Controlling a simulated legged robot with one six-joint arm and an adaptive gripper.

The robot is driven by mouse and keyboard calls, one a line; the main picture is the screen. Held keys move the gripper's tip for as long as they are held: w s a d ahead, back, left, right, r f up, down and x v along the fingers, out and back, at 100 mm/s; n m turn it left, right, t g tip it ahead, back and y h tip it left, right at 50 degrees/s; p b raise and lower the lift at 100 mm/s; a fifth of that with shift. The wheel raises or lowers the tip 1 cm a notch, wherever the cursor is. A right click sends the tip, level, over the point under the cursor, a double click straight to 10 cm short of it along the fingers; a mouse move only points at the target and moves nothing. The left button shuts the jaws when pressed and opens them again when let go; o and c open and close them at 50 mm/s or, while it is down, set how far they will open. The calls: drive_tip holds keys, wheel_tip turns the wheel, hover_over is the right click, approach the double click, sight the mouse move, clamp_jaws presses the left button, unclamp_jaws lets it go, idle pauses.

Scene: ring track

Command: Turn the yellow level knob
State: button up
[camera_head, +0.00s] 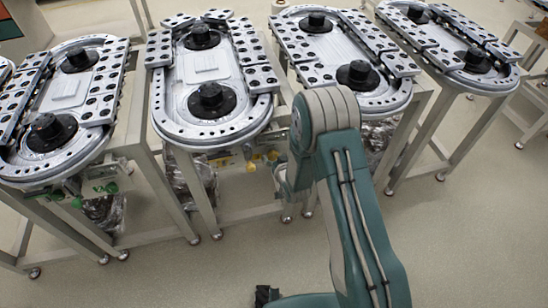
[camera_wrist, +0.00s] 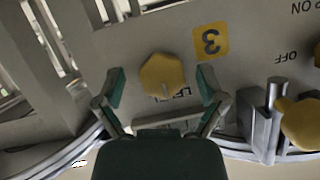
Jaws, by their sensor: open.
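The yellow level knob (camera_wrist: 163,76) is a six-sided knob on a grey panel in the wrist view. Part of a printed label starting "LE" shows beside it, partly covered. My gripper (camera_wrist: 160,84) is open, with one finger on the left of the knob and one on the right. Gaps show between the fingers and the knob in the picture; whether the tips reach its depth I cannot tell. Small yellow parts (camera_head: 272,155) show under a ring track there, but I cannot tell which is the level knob.
A yellow plate marked 3 (camera_wrist: 210,41) is next to the knob. A second yellow knob (camera_wrist: 302,124) and a metal bracket (camera_wrist: 265,120) are at the right. Several ring tracks on metal-legged tables (camera_head: 208,130) stand in a row. The floor (camera_head: 180,275) in front is mostly clear.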

drive_tip(key=shift+w+a+f, duration=0.1)
drive_tip(key=shift+w+a, duration=0.1)
drive_tip(key=c, duration=1.1)
drive_tip(key=shift+c, duration=0.2)
drive_tip(key=n+t+h, duration=0.1)
drive_tip(key=n+h, duration=0.1)
drive_tip(key=n, duration=0.1)
drive_tip(key=shift+n, duration=0.4)
drive_tip(key=n+t+h, duration=0.1)
drive_tip(key=n+h, duration=0.1)
drive_tip(key=n, duration=0.2)
drive_tip(key=shift+a+h, duration=0.1)
drive_tip(key=shift+h, duration=0.3)
drive_tip(key=n+t+h, duration=0.1)
drive_tip(key=n, duration=0.1)
drive_tip(key=n+t, duration=0.1)
drive_tip(key=n, duration=0.2)
drive_tip(key=shift+t+h, duration=0.3)
drive_tip(key=shift+h, duration=0.1)
drive_tip(key=n+t, duration=0.1)
drive_tip(key=n, duration=0.1)
drive_tip(key=n+t, duration=0.1)
drive_tip(key=n, duration=0.2)
drive_tip(key=shift+n, duration=0.3)
drive_tip(key=shift+s+f, duration=0.1)
